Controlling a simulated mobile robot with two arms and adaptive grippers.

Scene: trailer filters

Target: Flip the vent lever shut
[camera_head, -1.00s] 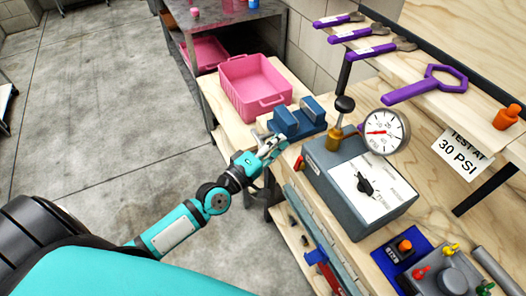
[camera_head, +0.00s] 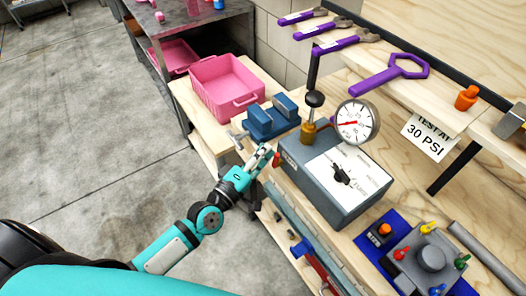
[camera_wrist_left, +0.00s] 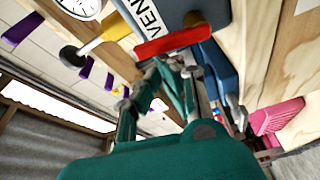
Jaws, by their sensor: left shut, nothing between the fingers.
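The red vent lever (camera_head: 277,160) is on the left end of the grey test box (camera_head: 322,190). In the left wrist view the red lever (camera_wrist_left: 172,43) lies across the box end, below the letters "VEN". My left gripper (camera_head: 266,151) is shut and empty, just left of the lever. In the left wrist view its fingertips (camera_wrist_left: 168,62) are close beside the lever; I cannot tell whether they touch it. My right gripper is not in view.
A blue vise (camera_head: 271,121) stands behind the gripper, with a pink bin (camera_head: 226,88) beyond. A brass valve (camera_head: 308,133) with a black knob and a round gauge (camera_head: 357,122) rise from the box. A blue mat (camera_head: 382,240) holds a fixture at lower right.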

